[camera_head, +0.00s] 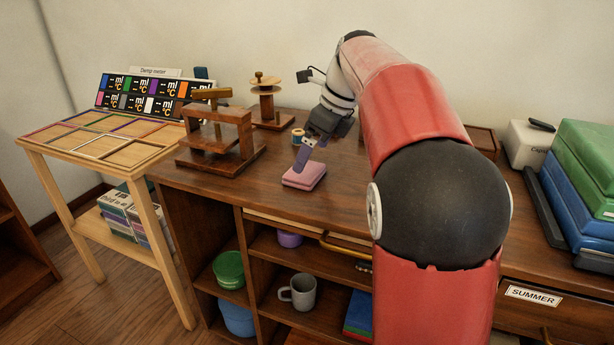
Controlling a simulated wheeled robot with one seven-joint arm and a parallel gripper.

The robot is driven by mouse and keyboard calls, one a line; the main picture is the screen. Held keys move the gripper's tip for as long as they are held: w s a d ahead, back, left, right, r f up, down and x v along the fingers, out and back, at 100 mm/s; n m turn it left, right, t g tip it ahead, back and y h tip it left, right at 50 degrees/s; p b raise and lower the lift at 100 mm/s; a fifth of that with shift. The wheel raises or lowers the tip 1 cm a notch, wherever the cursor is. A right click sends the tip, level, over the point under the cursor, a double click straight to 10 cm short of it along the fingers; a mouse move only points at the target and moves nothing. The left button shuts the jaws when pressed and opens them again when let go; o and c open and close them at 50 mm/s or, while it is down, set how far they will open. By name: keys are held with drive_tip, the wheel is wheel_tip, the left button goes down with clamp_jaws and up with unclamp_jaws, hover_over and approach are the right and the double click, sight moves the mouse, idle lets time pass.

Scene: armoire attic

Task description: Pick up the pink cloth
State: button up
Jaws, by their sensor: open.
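The pink cloth (304,177) lies as a small, flat, folded square on the brown wooden desk top, near its front edge. I cannot tell whether the fingertips touch the cloth. The gripper is open. My red arm reaches in from the right and hides part of the desk behind it.
A wooden press (219,140) stands left of the cloth, with a wooden spool stand (267,104) behind. Green and blue boxes (585,180) stand at right. Open shelves below hold a grey mug (302,292) and green bowl (229,269).

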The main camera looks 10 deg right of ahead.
sight(305, 170)
drive_tip(key=x, duration=0.4)
drive_tip(key=shift+s+a+f+b, duration=0.1)
drive_tip(key=shift+s+f+b, duration=0.2)
drive_tip(key=shift+b, duration=0.1)
drive_tip(key=shift+w, duration=0.1)
drive_tip(key=c, duration=0.9)
drive_tip(key=shift+r, duration=0.1)
